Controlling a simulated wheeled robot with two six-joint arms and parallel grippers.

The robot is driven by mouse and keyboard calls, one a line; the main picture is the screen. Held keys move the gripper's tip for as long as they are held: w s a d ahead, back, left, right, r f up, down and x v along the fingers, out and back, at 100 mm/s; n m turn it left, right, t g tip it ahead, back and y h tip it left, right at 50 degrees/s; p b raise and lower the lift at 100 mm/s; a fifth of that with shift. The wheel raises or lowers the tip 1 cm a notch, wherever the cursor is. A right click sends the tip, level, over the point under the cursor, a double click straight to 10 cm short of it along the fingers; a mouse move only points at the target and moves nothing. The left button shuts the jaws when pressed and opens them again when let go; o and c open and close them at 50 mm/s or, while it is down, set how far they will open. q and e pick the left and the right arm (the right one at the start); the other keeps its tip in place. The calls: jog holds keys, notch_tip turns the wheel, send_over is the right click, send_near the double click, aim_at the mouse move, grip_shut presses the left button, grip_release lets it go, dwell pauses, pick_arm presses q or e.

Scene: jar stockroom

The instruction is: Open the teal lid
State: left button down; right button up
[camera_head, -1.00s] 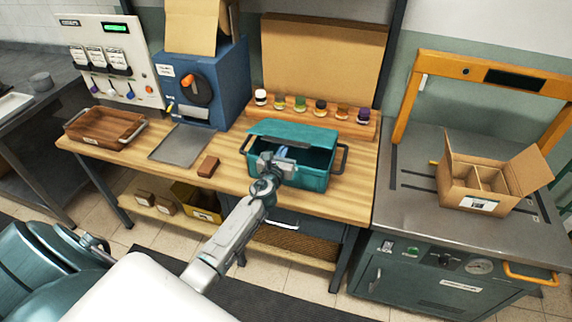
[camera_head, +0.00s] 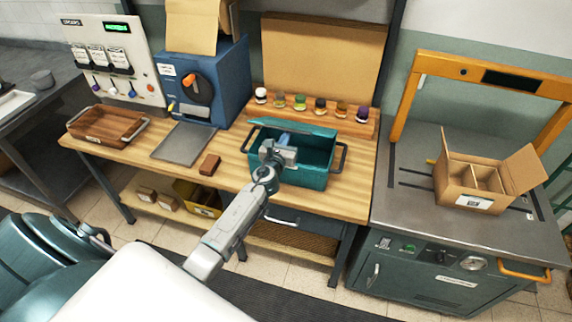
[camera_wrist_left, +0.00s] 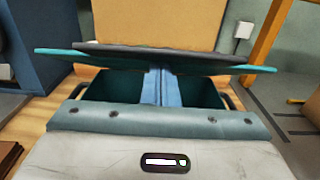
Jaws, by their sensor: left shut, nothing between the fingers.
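The teal box (camera_head: 308,178) stands on the wooden bench, with a handle at each side. Its teal lid (camera_head: 318,130) is hinged at the back and tilted up, with the dark inside of the box open below it. In the left wrist view the lid (camera_wrist_left: 225,66) shows nearly edge-on above the box opening. My left gripper (camera_head: 284,138) is over the box, its fingers shut and empty. In the left wrist view the blue fingers (camera_wrist_left: 160,86) reach to the lid's underside; whether they touch it I cannot tell. My right gripper is out of view.
A row of small jars (camera_head: 300,103) stands behind the box. A brown block (camera_head: 209,164) and a grey plate (camera_head: 184,144) lie to the left, beside a wooden tray (camera_head: 106,125). A divided cardboard box (camera_head: 478,185) stands on the metal bench at right.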

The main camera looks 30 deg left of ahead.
pick_arm(q)
jog(key=shift+w+a+r+p, duration=0.1)
jog(key=shift+w+r+p, duration=0.4)
jog(key=shift+r, duration=0.4)
jog(key=shift+w, duration=0.1)
jog(key=shift+w+a+r, duration=0.15)
jog(key=shift+w+r, duration=0.25)
jog(key=shift+w, duration=0.3)
jog(key=shift+w+a+r, duration=0.2)
jog(key=shift+w+r, duration=0.15)
jog(key=shift+w, duration=0.3)
jog(key=shift+w+a+r, duration=0.15)
jog(key=shift+w+r, duration=0.25)
jog(key=shift+w, duration=0.4)
jog(key=shift+w+a+r, duration=0.1)
jog(key=shift+w+r, duration=0.05)
jog(key=shift+w, duration=0.05)
jog(key=shift+r+b+x, duration=0.2)
jog(key=shift+r+x, duration=0.05)
jog(key=shift+x, duration=0.7)
jog(key=shift+r+b+x, duration=0.15)
jog(key=shift+r+x, duration=0.05)
jog(key=shift+x, duration=0.75)
